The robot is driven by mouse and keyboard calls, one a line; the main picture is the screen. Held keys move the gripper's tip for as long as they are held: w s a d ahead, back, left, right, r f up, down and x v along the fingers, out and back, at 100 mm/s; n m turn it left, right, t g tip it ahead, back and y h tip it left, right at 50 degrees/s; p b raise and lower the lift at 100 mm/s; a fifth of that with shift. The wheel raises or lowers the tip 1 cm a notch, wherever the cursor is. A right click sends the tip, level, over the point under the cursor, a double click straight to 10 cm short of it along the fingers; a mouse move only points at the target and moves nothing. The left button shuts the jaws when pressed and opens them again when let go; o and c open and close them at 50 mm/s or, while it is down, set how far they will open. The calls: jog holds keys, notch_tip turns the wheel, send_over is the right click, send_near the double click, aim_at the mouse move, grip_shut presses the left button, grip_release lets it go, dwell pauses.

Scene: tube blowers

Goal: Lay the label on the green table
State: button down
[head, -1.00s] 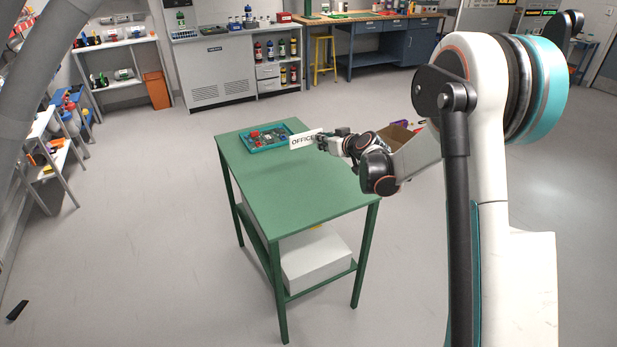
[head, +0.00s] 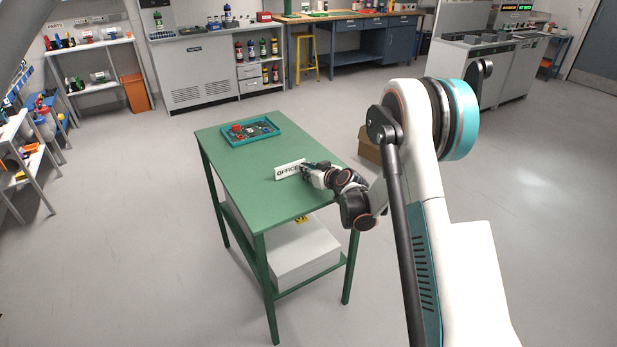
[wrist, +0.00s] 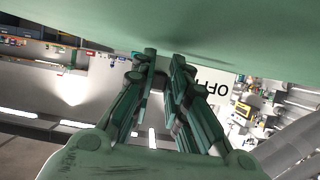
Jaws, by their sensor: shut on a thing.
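The label is a white plate reading OFFICE (head: 287,172), low at the middle of the green table (head: 245,185). My gripper (head: 306,168) reaches in from the right and is shut on the label's right end. The label looks tilted on its edge rather than flat. I cannot tell whether its lower edge touches the table. In the wrist view my gripper (wrist: 163,60) shows its fingers close together, with part of the label (wrist: 212,80) beyond them, lettering upside down. The green tabletop (wrist: 100,25) fills the top of that view, very near the fingers.
A teal tray (head: 275,140) with small parts sits at the table's far end. A white box (head: 300,255) lies on the lower shelf. A cardboard box (head: 369,148) is behind my arm. The tabletop's left and front parts are clear.

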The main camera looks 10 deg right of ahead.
jog(key=shift+f, duration=0.45)
